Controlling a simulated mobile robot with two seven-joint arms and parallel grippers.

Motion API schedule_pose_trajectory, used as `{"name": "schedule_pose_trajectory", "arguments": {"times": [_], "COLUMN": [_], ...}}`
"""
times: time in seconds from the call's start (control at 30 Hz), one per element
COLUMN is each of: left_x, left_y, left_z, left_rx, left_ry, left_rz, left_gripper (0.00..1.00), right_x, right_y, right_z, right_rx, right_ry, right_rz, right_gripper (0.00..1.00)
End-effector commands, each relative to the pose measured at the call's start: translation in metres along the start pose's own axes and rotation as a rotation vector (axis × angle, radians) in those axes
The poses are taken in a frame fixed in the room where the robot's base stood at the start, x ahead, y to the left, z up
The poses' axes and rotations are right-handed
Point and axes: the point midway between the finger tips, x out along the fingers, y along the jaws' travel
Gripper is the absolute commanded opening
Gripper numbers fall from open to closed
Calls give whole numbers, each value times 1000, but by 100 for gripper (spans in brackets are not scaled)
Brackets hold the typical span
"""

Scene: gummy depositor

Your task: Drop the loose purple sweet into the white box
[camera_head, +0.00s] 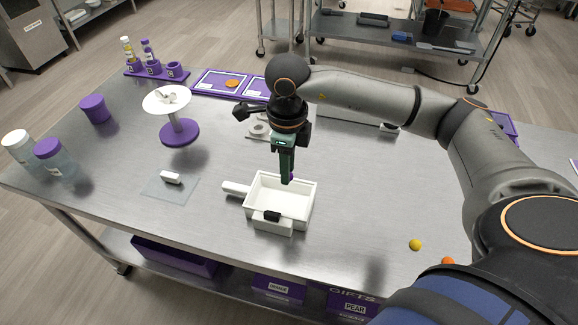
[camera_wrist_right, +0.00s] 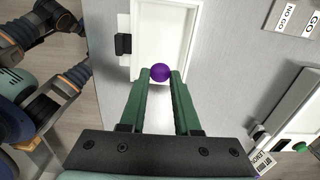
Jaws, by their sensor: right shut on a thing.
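The purple sweet (camera_wrist_right: 161,72) is a small round ball held between the fingertips of my right gripper (camera_wrist_right: 161,76). In the head view my right gripper (camera_head: 287,180) points down over the white box (camera_head: 271,203), at its far side, and a bit of the purple sweet (camera_head: 291,177) shows by the fingertips. The white box is open-topped, with a handle on its left and a black piece on its near side. In the wrist view the box (camera_wrist_right: 163,38) lies beyond the sweet. My left gripper does not show.
A yellow sweet (camera_head: 415,245) and an orange sweet (camera_head: 448,262) lie at the table's right front. Left of the box are a clear sheet (camera_head: 153,190) with a white piece, a purple-based stand (camera_head: 179,133) and jars (camera_head: 56,157). Purple trays (camera_head: 220,84) lie behind.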

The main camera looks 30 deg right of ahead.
Motion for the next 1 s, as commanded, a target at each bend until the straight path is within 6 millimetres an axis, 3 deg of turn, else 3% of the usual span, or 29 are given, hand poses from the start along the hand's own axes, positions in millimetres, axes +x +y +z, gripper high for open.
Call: {"name": "schedule_pose_trajectory", "arguments": {"times": [0.23,0.47,0.8,1.0], "left_x": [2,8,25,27], "left_y": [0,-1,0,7], "left_z": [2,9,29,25], "left_rx": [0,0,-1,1], "left_ry": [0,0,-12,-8], "left_rz": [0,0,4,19], "left_gripper": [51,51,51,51], "right_x": [5,20,59,65], "right_y": [-6,-6,-6,-6], "right_z": [-2,-2,-2,-2], "right_rx": [207,216,215,214], "right_ry": [2,3,3,2], "right_rz": [-1,0,-1,-1], "right_gripper": [0,0,0,0]}}
